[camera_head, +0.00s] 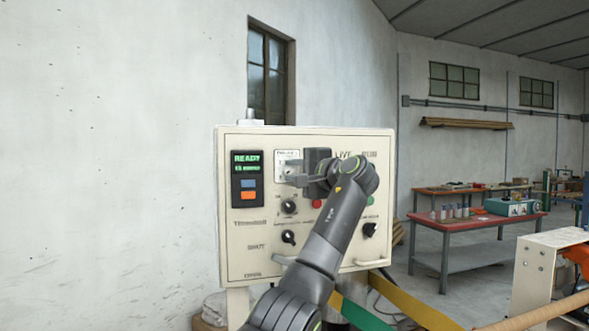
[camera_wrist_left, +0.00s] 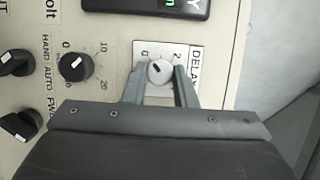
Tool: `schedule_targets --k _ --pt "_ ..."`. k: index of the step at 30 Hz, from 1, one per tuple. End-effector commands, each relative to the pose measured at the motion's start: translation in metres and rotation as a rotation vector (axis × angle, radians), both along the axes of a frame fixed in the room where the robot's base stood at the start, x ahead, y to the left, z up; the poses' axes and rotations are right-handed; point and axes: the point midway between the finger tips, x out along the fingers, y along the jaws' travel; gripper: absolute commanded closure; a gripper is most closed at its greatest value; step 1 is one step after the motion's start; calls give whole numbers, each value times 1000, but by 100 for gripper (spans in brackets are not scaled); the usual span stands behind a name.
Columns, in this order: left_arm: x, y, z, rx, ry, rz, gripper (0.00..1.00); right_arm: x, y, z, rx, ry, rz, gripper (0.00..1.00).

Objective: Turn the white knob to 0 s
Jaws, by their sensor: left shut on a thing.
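The small white knob (camera_wrist_left: 160,75) sits on a white plate (camera_wrist_left: 195,58) marked DELAY, with the numerals 0 and 2 visible. A dark mark on the knob lies toward its upper left in the wrist view, on the side of the 0. My left gripper (camera_wrist_left: 161,70) is shut on the knob, one finger on each side. In the head view the plate (camera_head: 284,154) is on the upper part of the control panel (camera_head: 240,215), and my left gripper (camera_head: 290,180) covers the knob. My right gripper is not in view.
A black knob (camera_wrist_left: 76,66) with a 0, 10, 20 scale is beside the plate. A display (camera_head: 247,158) reading READY, with blue and orange buttons, is left of it. More black knobs (camera_head: 288,237) are lower down. A red workbench (camera_head: 478,222) stands behind right.

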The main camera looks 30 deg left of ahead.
Motion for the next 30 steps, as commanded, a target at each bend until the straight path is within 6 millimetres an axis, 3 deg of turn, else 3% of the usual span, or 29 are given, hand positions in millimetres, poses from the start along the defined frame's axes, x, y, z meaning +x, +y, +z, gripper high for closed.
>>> schedule_targets --k 25,26,30 --pt "0 0 0 -90 -102 1 98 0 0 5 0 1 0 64" --pt "0 0 0 -90 -101 1 73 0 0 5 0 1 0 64" --pt "0 0 0 -89 -102 1 54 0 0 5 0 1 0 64"
